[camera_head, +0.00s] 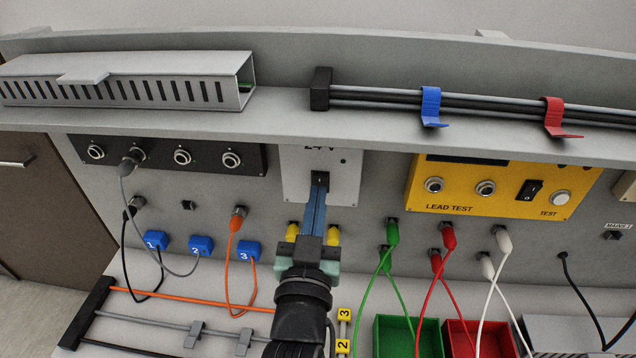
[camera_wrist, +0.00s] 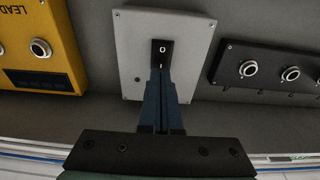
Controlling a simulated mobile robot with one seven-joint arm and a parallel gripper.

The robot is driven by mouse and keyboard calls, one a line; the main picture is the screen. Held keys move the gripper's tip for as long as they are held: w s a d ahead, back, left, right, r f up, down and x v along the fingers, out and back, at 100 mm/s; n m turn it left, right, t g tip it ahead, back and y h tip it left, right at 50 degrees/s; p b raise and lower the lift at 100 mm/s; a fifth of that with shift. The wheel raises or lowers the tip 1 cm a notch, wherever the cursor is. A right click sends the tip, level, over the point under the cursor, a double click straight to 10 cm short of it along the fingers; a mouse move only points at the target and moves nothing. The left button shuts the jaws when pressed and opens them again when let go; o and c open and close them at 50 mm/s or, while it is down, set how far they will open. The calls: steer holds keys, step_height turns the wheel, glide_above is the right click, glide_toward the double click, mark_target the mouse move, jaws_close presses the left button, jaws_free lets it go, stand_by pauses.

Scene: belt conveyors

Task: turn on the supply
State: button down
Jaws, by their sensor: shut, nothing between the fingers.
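The supply is a light grey panel (camera_head: 345,172) marked 24V, with a black rocker switch (camera_head: 320,179) on it. In the wrist view the panel (camera_wrist: 190,45) appears upside down, and its switch (camera_wrist: 164,46) shows a white O and part of a white I mark. My gripper (camera_head: 317,194) is shut and empty, its blue fingers pointing at the switch. In the wrist view the fingertips (camera_wrist: 160,72) overlap the switch end with the I mark. I cannot tell whether they touch it. The fingertips hide part of the switch.
A yellow lead test box (camera_head: 490,185) is to the right, and a black socket panel (camera_head: 215,157) to the left. Yellow plugs (camera_head: 333,235) sit beside my gripper. Green (camera_head: 392,232), red (camera_head: 449,237) and orange (camera_head: 237,222) leads hang nearby. A shelf (camera_head: 290,125) juts out above.

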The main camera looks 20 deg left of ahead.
steer(key=shift+x, duration=0.8)
steer(key=shift+w+a+r+p, duration=0.1)
steer(key=shift+w+r+p, duration=0.1)
steer(key=shift+p, duration=0.7)
steer(key=shift+f, duration=0.15)
steer(key=shift+s, duration=0.1)
